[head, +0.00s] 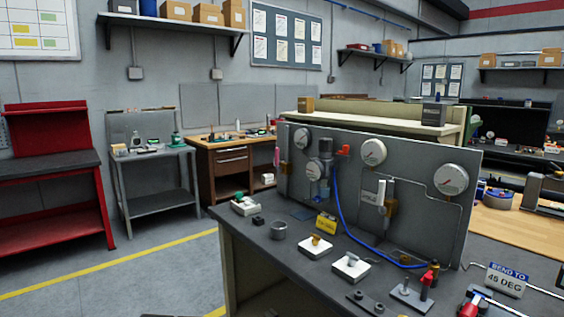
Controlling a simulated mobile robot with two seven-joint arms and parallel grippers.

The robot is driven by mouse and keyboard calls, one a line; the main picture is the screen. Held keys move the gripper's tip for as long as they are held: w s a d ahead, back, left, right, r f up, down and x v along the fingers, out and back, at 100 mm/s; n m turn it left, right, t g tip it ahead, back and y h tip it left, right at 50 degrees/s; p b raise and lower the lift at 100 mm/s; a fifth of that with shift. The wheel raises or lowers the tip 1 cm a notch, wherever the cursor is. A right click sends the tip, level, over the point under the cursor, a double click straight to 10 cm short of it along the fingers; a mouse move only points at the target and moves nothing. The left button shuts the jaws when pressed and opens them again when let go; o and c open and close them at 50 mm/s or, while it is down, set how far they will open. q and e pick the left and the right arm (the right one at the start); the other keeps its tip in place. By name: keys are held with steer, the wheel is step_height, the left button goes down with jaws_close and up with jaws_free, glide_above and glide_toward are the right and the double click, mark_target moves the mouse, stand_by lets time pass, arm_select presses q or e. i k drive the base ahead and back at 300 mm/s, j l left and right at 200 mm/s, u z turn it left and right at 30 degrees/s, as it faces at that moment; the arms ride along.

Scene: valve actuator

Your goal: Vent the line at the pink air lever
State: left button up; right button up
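A small pink lever (277,156) shows at the left edge of the upright grey panel (420,160) on the dark workbench. It looks roughly upright; its exact setting is too small to tell. A red lever (343,151) sits near the top of the panel, beside a grey cylindrical unit (325,148). A blue hose (346,218) runs from there down to the bench top. Neither of my grippers is in view.
Round gauges (373,152) are on the panel. The floor to the left is free.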

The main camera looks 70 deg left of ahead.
mark_target(280, 168)
steer(key=u, duration=2.5)
steer(key=i+j+z, duration=0.25)
steer(key=i+j, duration=0.25)
steer(key=i, duration=0.15)
steer(key=i+j+z, duration=0.25)
steer(key=i+j, duration=0.35)
